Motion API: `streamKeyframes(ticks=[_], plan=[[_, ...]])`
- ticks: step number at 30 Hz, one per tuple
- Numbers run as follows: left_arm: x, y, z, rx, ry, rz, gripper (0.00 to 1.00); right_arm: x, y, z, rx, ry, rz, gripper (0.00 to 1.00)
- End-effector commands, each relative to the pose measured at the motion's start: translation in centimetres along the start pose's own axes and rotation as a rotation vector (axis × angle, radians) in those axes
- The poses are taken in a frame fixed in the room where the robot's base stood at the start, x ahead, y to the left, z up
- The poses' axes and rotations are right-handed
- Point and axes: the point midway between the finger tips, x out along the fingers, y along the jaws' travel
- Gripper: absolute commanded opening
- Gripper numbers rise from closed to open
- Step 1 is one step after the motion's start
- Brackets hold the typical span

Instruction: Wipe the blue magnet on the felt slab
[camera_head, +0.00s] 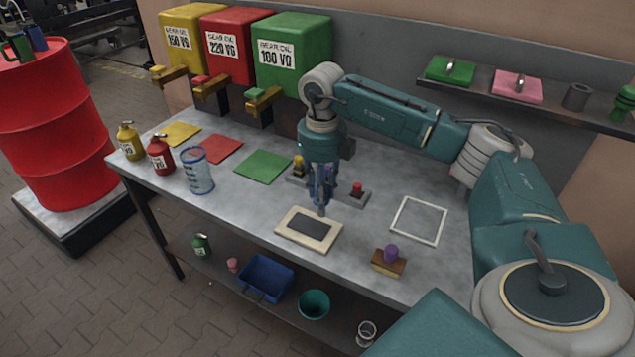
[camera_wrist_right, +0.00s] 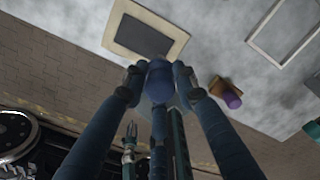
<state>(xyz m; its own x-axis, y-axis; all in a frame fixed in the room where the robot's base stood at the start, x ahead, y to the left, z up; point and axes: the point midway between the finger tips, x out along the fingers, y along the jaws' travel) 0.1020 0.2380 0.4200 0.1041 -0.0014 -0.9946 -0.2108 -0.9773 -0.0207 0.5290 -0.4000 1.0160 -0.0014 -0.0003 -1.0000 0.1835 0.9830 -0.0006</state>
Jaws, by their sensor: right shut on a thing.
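The felt slab (camera_head: 309,229) is a dark grey pad in a pale beige frame, lying flat near the front middle of the table. It also shows in the wrist view (camera_wrist_right: 143,34). My right gripper (camera_head: 322,190) points down at the slab's back edge. It is shut on the blue magnet (camera_wrist_right: 159,82), whose rounded blue end shows between the fingers in the wrist view. In the head view the fingers largely hide the magnet. I cannot tell whether its lower end touches the slab. My left gripper is not in view.
Behind my right gripper is a grey rack with a yellow-topped piece (camera_head: 299,166) and a red-topped piece (camera_head: 357,189). A purple-handled wooden block (camera_head: 388,261) and a white square outline (camera_head: 418,220) lie to the right. A clear blue-rimmed beaker (camera_head: 197,172) stands left. Oil cans are further left.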

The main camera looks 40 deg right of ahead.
Motion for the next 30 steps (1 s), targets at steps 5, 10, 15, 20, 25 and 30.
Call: streamKeyframes(ticks=[5, 10, 15, 20, 25, 30], plan=[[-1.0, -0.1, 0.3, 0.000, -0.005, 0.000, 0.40, -1.4, -0.5, 0.0, 0.002, 0.000, 0.000, 0.00], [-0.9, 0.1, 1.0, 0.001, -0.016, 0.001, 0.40, -1.2, -0.5, 0.0, 0.002, 0.000, 0.000, 0.00], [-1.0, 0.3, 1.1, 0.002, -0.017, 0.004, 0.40, -1.4, -0.5, 0.0, 0.002, 0.000, 0.000, 0.00], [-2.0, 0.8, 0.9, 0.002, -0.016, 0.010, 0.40, -2.8, -0.4, 0.0, 0.001, -0.001, 0.001, 0.00], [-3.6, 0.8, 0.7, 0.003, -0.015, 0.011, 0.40, -4.9, -0.4, 0.0, 0.001, -0.001, 0.001, 0.00], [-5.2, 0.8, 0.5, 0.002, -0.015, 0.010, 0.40, -6.9, -0.4, 0.0, 0.001, -0.001, 0.001, 0.00]])
